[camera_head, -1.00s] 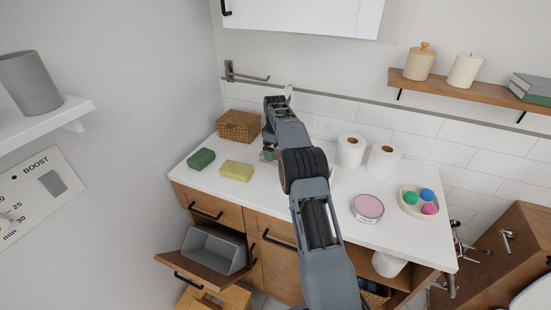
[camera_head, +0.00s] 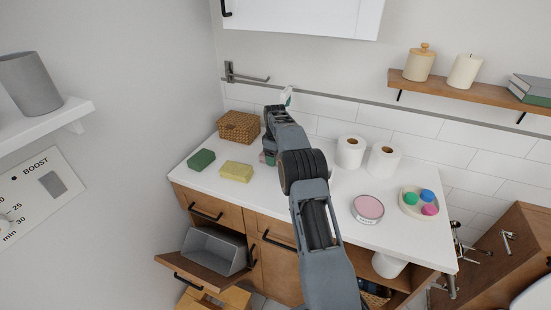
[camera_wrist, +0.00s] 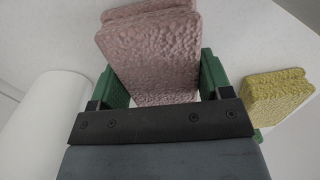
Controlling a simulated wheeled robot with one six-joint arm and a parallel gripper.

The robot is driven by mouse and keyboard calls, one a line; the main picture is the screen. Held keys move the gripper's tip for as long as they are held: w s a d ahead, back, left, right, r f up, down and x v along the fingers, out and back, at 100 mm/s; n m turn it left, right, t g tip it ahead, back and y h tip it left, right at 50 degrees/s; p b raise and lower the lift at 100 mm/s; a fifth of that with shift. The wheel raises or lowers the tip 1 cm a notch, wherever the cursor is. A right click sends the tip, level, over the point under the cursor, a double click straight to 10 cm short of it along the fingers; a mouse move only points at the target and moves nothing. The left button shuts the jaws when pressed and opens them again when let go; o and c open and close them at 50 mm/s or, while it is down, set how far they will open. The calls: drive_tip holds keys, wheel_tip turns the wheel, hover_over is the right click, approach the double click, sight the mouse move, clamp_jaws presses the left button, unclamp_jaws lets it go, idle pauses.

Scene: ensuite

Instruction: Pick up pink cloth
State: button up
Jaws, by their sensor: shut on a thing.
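The pink cloth (camera_wrist: 150,55) looks like a thick, rough-surfaced block in the wrist view. It sits between the two green fingers of my gripper (camera_wrist: 158,80), which is shut on it. A second pink edge shows behind its top; I cannot tell whether it is a separate piece. I cannot tell whether the cloth touches the counter.
A yellow sponge (camera_head: 237,171) and a green sponge (camera_head: 201,160) lie left on the white counter (camera_head: 290,210). A wicker basket (camera_head: 239,127) stands behind them. Two paper rolls (camera_head: 350,151), a pink-topped tin (camera_head: 368,208) and a bowl (camera_head: 407,208) stand right. A drawer (camera_head: 215,250) is open below.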

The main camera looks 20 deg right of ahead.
drive_tip(key=shift+c, duration=0.6)
drive_tip(key=shift+r, duration=0.5)
wheel_tip(320, 180, up, 2)
drive_tip(key=shift+r, duration=0.1)
drive_tip(key=s+a+r+b, duration=0.1)
drive_tip(key=s+a+r, duration=0.1)
drive_tip(key=s+r, duration=0.1)
drive_tip(key=s+a+r+b, duration=0.1)
drive_tip(key=s+a+r, duration=0.2)
drive_tip(key=s, duration=0.1)
drive_tip(key=s+a+r+b, duration=0.1)
drive_tip(key=s+a+r, duration=0.1)
drive_tip(key=s+r, duration=0.1)
drive_tip(key=shift+s+a+r+b, duration=0.2)
drive_tip(key=shift+s, duration=0.2)
drive_tip(key=shift+s+a+r+b, duration=0.2)
drive_tip(key=shift+s, duration=0.2)
